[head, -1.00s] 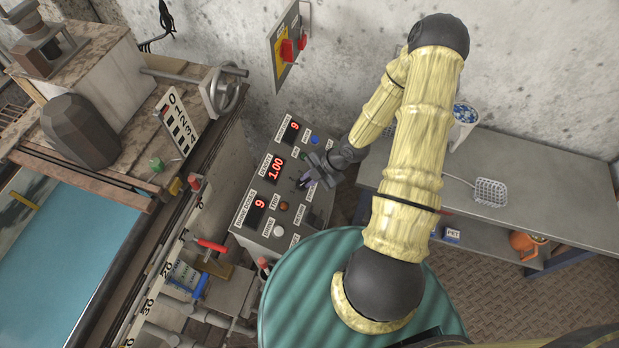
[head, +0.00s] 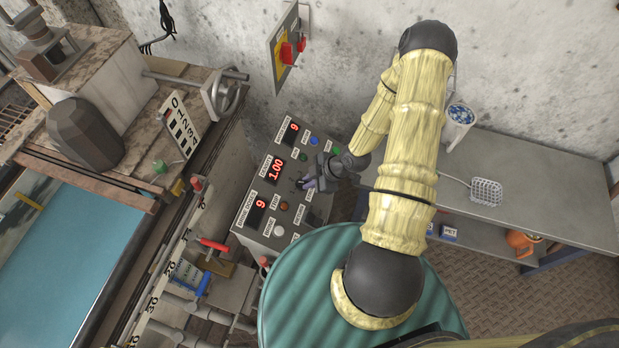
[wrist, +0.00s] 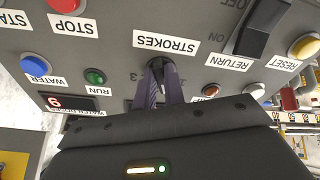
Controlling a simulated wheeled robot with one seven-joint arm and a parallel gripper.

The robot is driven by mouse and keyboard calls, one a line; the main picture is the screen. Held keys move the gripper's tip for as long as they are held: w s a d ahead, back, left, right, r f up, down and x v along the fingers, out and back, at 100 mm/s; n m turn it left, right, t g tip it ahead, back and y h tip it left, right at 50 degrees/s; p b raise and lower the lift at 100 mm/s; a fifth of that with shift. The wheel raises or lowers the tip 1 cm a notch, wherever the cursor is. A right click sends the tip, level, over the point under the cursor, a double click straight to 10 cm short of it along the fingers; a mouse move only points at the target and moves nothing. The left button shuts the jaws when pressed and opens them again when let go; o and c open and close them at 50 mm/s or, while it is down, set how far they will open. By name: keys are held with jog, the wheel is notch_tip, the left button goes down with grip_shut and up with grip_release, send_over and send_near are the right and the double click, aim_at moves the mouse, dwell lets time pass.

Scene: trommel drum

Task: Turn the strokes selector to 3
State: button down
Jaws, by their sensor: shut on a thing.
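The strokes selector (wrist: 157,66) is a dark knob under the white STROKES label (wrist: 166,42), which appears upside down in the wrist view. My gripper (wrist: 160,78) is shut on the selector, its two dark purple fingers on either side of it. The fingers cover most of the knob, so I cannot tell where it points. A digit 3 shows on the panel just left of the fingers; the marks to their right are partly hidden. In the head view my gripper (head: 309,184) is at the sloping control panel (head: 262,222), and hides the selector.
Near the selector are a green RUN button (wrist: 94,76), a blue WATER button (wrist: 34,65), a red STOP button (wrist: 67,5) and a black rocker switch (wrist: 262,28). A red-digit display (head: 272,168) reads 1.00. A grey bench (head: 560,200) stands at right.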

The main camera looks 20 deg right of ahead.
jog(key=m, duration=0.2)
jog(key=m+p, duration=0.1)
jog(key=shift+s+a+r+m+t, duration=0.1)
jog(key=shift+s+m+t, duration=0.05)
jog(key=shift+m+t, duration=0.2)
jog(key=m+p, duration=0.1)
jog(key=m, duration=0.4)
jog(key=shift+s+a+h, duration=0.1)
jog(key=shift+h, duration=0.2)
jog(key=m+p, duration=0.1)
jog(key=m, duration=0.1)
jog(key=m+p, duration=0.1)
jog(key=m, duration=0.1)
jog(key=shift+a+m+t+h, duration=0.15)
jog(key=shift+m+t+h, duration=0.1)
jog(key=shift+h, duration=0.05)
jog(key=shift+a+m+p, duration=0.15)
jog(key=shift+m+p, duration=0.4)
jog(key=shift+m, duration=1.45)
jog(key=shift+h, duration=0.3)
jog(key=c, duration=1.5)
grip_release()
jog(key=shift+s, duration=0.1)
jog(key=shift+r, duration=0.1)
